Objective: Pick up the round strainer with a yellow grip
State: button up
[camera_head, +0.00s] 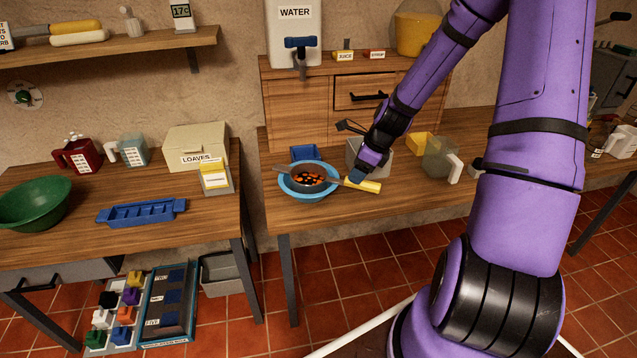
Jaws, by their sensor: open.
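The round strainer (308,181) rests over a blue bowl (309,197) on the right-hand worktop. Its dark basket holds small orange pieces. Its yellow grip (363,185) sticks out to the right, past the bowl's rim. My gripper (357,177) is open and reaches down from the upper right to the grip's near end. Its fingers are small here and partly hidden, so I cannot tell whether they touch the grip or straddle it.
A grey container (381,160) stands just behind my gripper, and a clear jug (441,161) stands to the right. A small blue box (304,152) is behind the bowl. A water dispenser (294,28) stands above. A gap separates this worktop from the left table (200,213).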

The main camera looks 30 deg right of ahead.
aim_at(325, 181)
jog(key=shift+x, duration=2.9)
jog(key=shift+s+d, duration=0.15)
grip_shut()
jog(key=shift+r, duration=0.1)
